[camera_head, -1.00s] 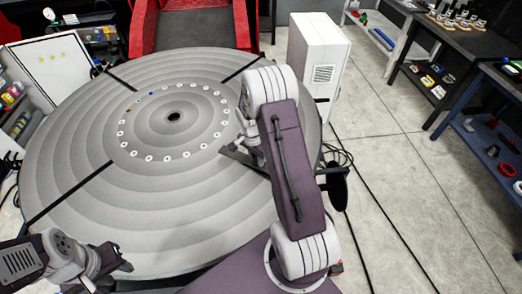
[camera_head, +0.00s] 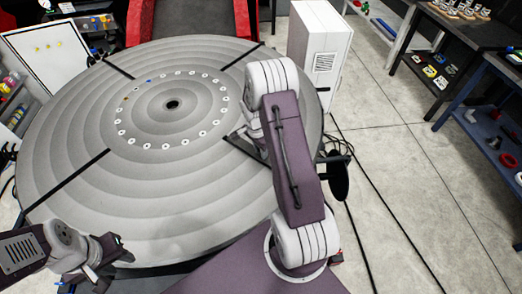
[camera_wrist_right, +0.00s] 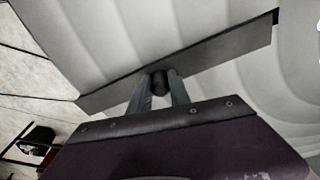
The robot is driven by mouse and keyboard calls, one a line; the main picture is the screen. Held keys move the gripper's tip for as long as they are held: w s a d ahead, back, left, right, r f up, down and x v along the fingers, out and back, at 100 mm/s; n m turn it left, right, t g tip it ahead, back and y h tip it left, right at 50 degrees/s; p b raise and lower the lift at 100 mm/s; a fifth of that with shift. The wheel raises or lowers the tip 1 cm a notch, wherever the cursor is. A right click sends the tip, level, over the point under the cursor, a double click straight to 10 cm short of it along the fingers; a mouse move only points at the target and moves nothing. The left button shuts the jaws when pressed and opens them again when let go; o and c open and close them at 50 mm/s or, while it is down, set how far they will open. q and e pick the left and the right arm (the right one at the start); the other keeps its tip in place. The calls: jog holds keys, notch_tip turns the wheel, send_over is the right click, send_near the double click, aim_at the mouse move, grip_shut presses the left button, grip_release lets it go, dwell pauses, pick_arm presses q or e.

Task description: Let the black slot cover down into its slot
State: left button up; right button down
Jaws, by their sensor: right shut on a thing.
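The black slot cover (camera_wrist_right: 215,60) is a long dark strip with a round knob (camera_wrist_right: 158,82) in the right wrist view. My right gripper (camera_wrist_right: 159,90) is shut on the knob, one finger on each side. The strip lies across the pale ringed face of the round table (camera_head: 75,135). A small black patch shows just past its far right end; I cannot tell how high the strip is above its slot. My left gripper (camera_head: 112,264) is at the lower left, away from the cover.
The table has other dark radial slots, a ring of small holes and a centre hole (camera_head: 172,105). A white cabinet (camera_head: 318,48) stands behind at the right. Cables lie on the floor. Shelving and benches (camera_head: 445,65) line the far right.

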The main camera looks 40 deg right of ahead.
jog(key=shift+f, duration=0.25)
dwell(0.3)
jog(key=shift+f+b, duration=1.15)
jog(key=shift+f, duration=0.2)
jog(key=c, duration=0.6)
grip_release()
jog(key=shift+c, duration=0.2)
